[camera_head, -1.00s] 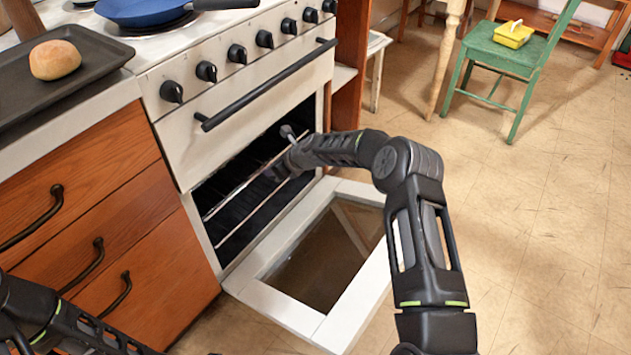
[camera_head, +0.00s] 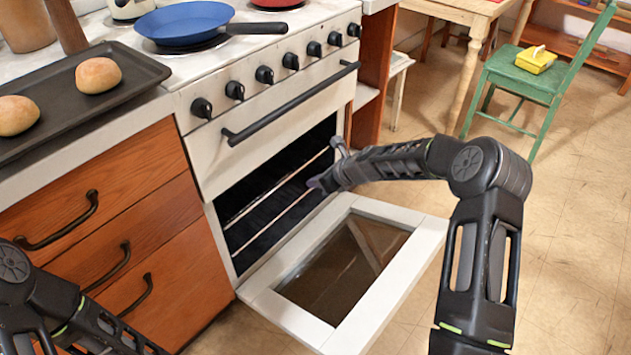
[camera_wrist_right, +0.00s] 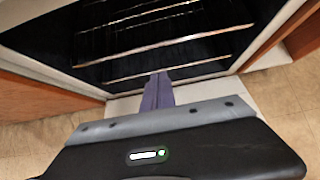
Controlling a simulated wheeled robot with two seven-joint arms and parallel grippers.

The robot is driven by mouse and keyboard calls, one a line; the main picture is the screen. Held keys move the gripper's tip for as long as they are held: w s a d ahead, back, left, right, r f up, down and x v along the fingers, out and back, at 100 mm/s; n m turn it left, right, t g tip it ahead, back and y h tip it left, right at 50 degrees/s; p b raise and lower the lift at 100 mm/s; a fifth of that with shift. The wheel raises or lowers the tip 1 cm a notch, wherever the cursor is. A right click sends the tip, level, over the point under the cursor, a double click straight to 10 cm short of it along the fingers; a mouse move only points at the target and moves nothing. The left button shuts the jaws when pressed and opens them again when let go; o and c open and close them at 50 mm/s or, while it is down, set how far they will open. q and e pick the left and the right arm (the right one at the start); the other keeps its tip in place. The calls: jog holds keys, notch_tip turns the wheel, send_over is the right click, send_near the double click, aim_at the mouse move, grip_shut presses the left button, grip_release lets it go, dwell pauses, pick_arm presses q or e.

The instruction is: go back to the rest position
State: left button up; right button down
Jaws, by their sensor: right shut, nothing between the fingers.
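My right arm reaches in from the lower right in the head view, and its gripper (camera_head: 316,184) is in front of the open oven (camera_head: 275,190), above the lowered oven door (camera_head: 408,262). In the right wrist view the right gripper's fingers (camera_wrist_right: 158,90) are together with nothing between them. They point toward the dark oven opening and its wire racks (camera_wrist_right: 165,48). The fingertips look small and partly hidden in the head view. My left arm shows at the lower left of the head view, but its gripper's fingers are out of the picture.
A baking tray (camera_head: 110,108) with two buns (camera_head: 98,75) lies on the counter at the left. A blue pan (camera_head: 185,22) sits on the stove top. A green chair (camera_head: 520,82) with a yellow object (camera_head: 536,59) stands at the back right. Floor at right is clear.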

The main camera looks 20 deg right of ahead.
dwell(0.3)
jog(key=s+a+f+n+g, duration=0.1)
jog(key=s+a+f+n, duration=0.3)
jog(key=s+n, duration=0.4)
jog(key=s+a+f+n+g, duration=0.2)
jog(key=s+a+f+n, duration=0.2)
jog(key=s, duration=0.7)
jog(key=s+a+f+n+g, duration=0.1)
jog(key=s+a+f+n, duration=0.4)
jog(key=s+f+n, duration=0.3)
jog(key=shift+s+n+h, duration=0.2)
jog(key=shift+s+n, duration=0.25)
jog(key=shift+n, duration=0.6)
jog(key=shift+s+n+h, duration=0.2)
jog(key=shift+s+n, duration=0.2)
jog(key=shift+n, duration=0.65)
jog(key=s+a+n+g, duration=0.3)
jog(key=s+a+n, duration=0.1)
jog(key=s, duration=1)
notch_tip(320, 180, up, 24)
jog(key=a+p, duration=0.1)
jog(key=p, duration=2.3)
jog(key=shift+w+f, duration=0.2)
jog(key=shift+w, duration=0.1)
jog(key=shift+f, duration=0.15)
